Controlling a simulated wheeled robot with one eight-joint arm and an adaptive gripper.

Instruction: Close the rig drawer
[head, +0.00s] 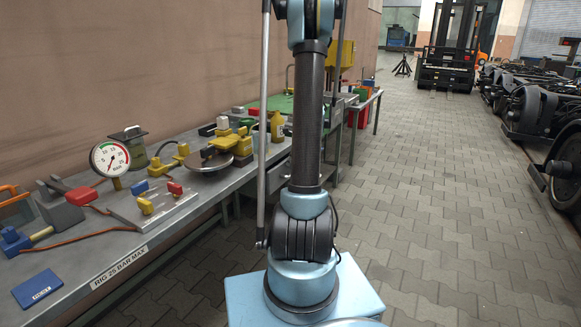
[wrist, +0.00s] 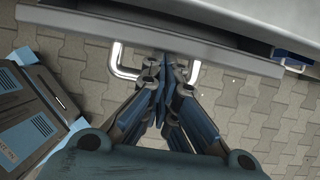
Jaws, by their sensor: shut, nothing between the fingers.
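The rig drawer (wrist: 75,27) shows in the wrist view as a long grey front edge across the top. A dark gap lies between it and the lighter bench top (wrist: 250,14), so it appears partly pulled out. Its bright metal handle (wrist: 122,64) projects toward my gripper. My gripper (wrist: 165,70) is shut and empty, its fingertips between the two handle legs. The fingers hide the middle of the handle, and I cannot tell whether they touch it. In the head view my arm hides the gripper and most of the drawer.
The workbench (head: 130,262), marked RIG 25 BAR MAX, runs along the left wall with a gauge (head: 110,158), yellow clamps and loose tools on top. Paved floor (head: 440,200) is clear to the right. Bogies (head: 540,110) and a forklift (head: 448,55) stand beyond.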

